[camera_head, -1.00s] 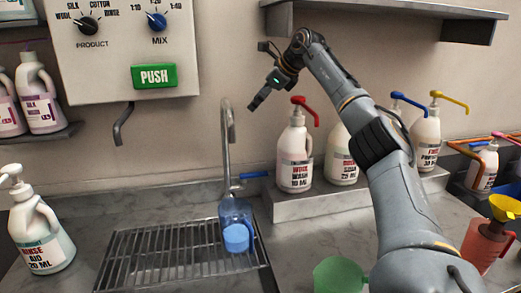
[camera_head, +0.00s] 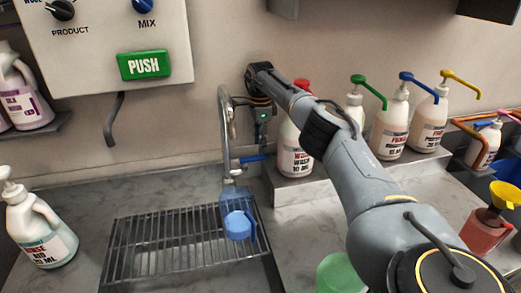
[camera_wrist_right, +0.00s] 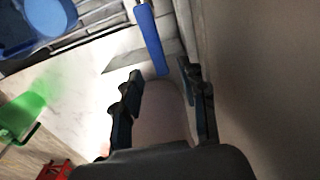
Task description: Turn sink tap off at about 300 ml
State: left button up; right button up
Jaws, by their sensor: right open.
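The sink tap (camera_head: 225,130) is a tall curved metal spout at the back of the sink. Its blue lever (camera_head: 254,158) sticks out to the right. A blue translucent jug (camera_head: 236,198) stands under the spout on the sink grid; its fill level cannot be read. In the wrist view the blue lever (camera_wrist_right: 148,35) lies ahead of the open right fingers (camera_wrist_right: 163,85), apparently not gripped. My left gripper is not in view.
Pump bottles, including a red-topped one (camera_head: 293,150), stand on a ledge close right of the gripper. A dispenser panel (camera_head: 95,70) hangs on the wall at left. A rinse aid bottle (camera_head: 40,235) and a green container (camera_head: 340,272) flank the sink grid (camera_head: 150,250).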

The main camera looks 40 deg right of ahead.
aim_at(261, 156)
notch_tip(261, 156, down, 2)
jog(key=shift+s+a+f+p, duration=0.1)
jog(key=shift+f+p, duration=0.1)
jog(key=shift+p, duration=0.1)
jog(key=shift+f, duration=0.85)
jog(key=shift+c, duration=0.5)
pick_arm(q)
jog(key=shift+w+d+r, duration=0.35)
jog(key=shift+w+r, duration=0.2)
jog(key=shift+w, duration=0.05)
pick_arm(e)
jog(key=shift+r, duration=0.1)
grip_shut()
